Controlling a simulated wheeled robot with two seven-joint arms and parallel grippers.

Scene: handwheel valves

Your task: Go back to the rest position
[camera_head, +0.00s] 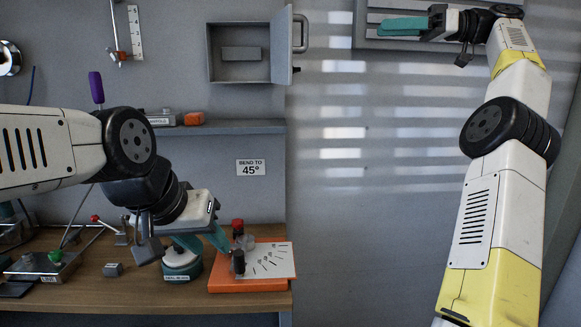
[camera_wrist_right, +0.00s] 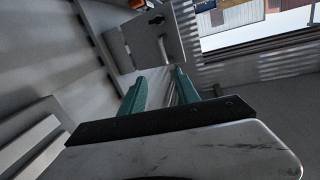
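My left gripper (camera_head: 204,243) reaches in from the left, low over the wooden bench. Its two teal fingers look spread apart, near a round white-and-teal device (camera_head: 178,276) and an orange block (camera_head: 250,285). I cannot tell whether a finger touches either. My right arm rises along the right side, and its gripper (camera_head: 403,26) points left, high up by a barred window frame. In the right wrist view my right gripper (camera_wrist_right: 160,90) has its two teal fingers apart with nothing between them.
The orange block bears a white card (camera_head: 266,262) and dark and red-capped knobs (camera_head: 238,262). A metal box with a green knob (camera_head: 42,267) sits on the bench (camera_head: 140,297). An open wall cabinet (camera_head: 240,72) hangs above a shelf (camera_head: 225,128).

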